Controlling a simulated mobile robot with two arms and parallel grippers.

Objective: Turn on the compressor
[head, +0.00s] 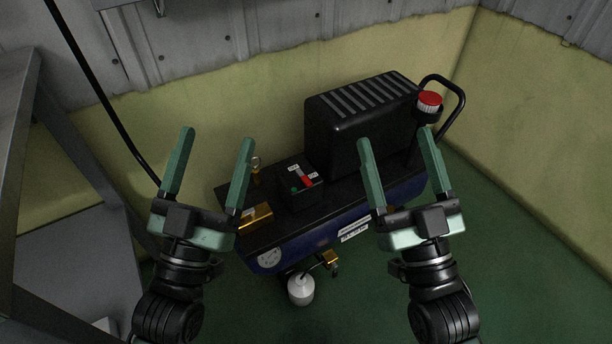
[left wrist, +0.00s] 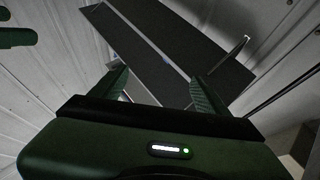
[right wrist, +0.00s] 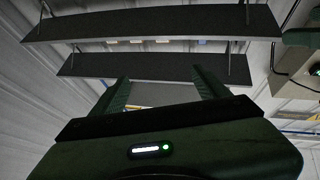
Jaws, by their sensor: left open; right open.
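The compressor (head: 330,225) stands on the green floor in the corner, with a dark blue tank and a large black ribbed housing (head: 362,118) on top. A small black control box (head: 300,182) on its left half carries a red switch (head: 307,181) and a green button (head: 295,190). My left gripper (head: 217,135) is open and empty, in front of the compressor's left end. My right gripper (head: 396,135) is open and empty, in front of the black housing. Neither appears to touch the compressor. The wrist views do not show the compressor.
A red-topped cap (head: 430,99) and black handle (head: 460,95) are at the compressor's right end. A grey metal frame (head: 75,150) stands left. Shelves (right wrist: 150,64) show in the right wrist view.

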